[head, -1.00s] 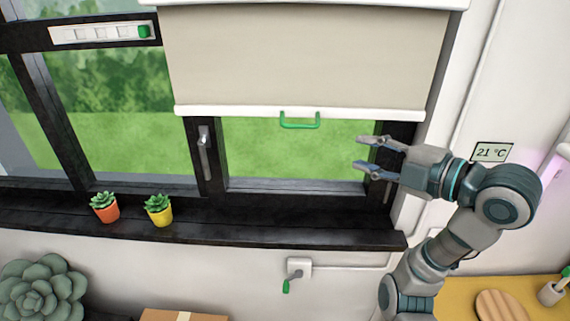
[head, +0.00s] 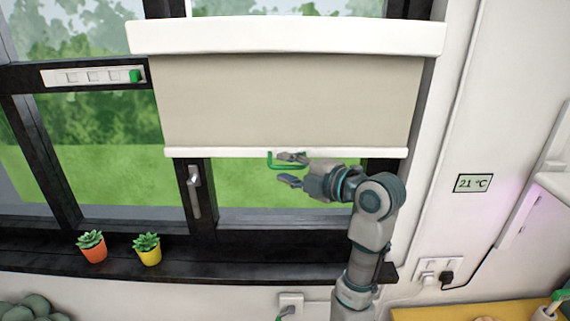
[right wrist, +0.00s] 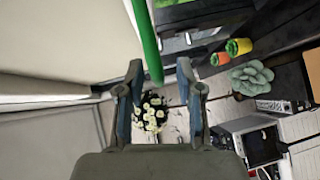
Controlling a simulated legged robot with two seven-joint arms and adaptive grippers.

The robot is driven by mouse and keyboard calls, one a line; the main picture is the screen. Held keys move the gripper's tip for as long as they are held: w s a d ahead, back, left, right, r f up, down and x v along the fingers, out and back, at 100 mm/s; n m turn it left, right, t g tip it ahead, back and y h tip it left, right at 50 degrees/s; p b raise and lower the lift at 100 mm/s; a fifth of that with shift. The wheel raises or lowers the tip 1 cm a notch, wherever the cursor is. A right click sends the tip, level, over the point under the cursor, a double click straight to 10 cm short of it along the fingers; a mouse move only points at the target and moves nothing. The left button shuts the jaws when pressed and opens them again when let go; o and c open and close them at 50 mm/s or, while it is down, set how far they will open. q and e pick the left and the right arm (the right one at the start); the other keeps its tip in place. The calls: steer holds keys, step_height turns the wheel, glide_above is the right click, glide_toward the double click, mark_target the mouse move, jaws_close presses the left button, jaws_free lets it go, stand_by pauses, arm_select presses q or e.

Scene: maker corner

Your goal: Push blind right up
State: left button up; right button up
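The beige roller blind (head: 285,100) hangs partly down over the right window, under a white top box (head: 285,36). Its white bottom bar (head: 230,152) carries a green handle (head: 269,161). My right gripper (head: 281,168) is at the handle, its fingers apart and hiding part of it. In the right wrist view, the open fingers (right wrist: 159,64) point at the green handle (right wrist: 147,40), whose end shows between the fingertips; I cannot tell if they touch. The blind also fills the left of that view (right wrist: 60,35). My left gripper is not in view.
An orange pot (head: 94,249) and a yellow pot (head: 149,254) with succulents stand on the dark sill (head: 200,268), left of my arm. A window lever (head: 194,185) is left of the gripper. A temperature display (head: 473,183) and a socket (head: 437,268) are on the right wall.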

steer(key=shift+w+a, duration=0.1)
steer(key=shift+w, duration=0.15)
steer(key=shift+w+f, duration=0.1)
steer(key=shift+c, duration=0.2)
jaws_close()
